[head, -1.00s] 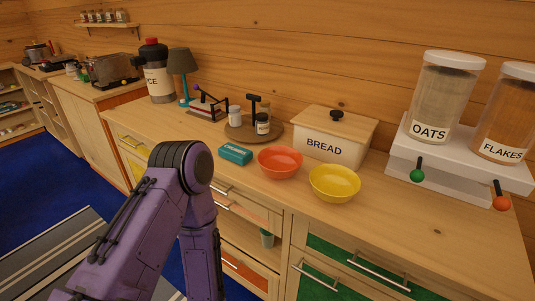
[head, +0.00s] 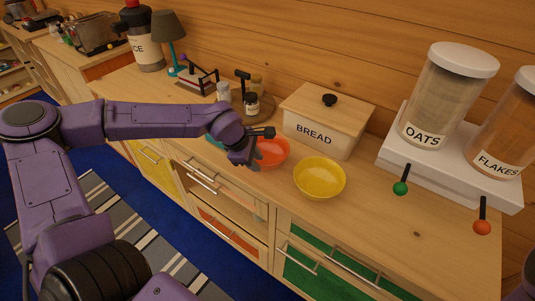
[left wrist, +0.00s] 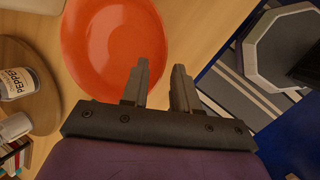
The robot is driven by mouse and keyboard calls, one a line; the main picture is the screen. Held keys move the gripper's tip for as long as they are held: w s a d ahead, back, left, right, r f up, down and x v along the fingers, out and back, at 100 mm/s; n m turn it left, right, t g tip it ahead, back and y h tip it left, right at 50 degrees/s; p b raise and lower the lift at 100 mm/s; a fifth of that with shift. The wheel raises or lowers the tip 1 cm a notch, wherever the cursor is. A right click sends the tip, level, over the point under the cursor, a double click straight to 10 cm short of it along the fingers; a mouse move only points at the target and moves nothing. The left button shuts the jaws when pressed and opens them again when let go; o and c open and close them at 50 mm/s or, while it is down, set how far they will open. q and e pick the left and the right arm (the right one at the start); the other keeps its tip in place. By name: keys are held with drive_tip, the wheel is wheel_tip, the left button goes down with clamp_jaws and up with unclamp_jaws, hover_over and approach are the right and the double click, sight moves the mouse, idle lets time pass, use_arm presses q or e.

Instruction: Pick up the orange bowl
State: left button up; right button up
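The orange bowl (head: 271,152) stands on the wooden counter, left of a yellow bowl (head: 319,178) and in front of the bread box. My left gripper (head: 264,149) is at the bowl's near left side and hides part of it. In the left wrist view the orange bowl (left wrist: 110,40) fills the upper middle, empty inside. My right gripper is not in view.
A bread box (head: 325,120) stands behind the bowls. A round tray with jars, including a pepper jar (left wrist: 17,84), is to the left. A teal box (head: 214,138) is mostly hidden by my arm.

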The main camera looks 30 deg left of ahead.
sight(260, 163)
use_arm(q)
drive_tip(key=x, duration=0.5)
drive_tip(key=shift+w+d+r, duration=0.15)
drive_tip(key=shift+w+d, duration=0.05)
clamp_jaws()
drive_tip(key=shift+r, duration=0.1)
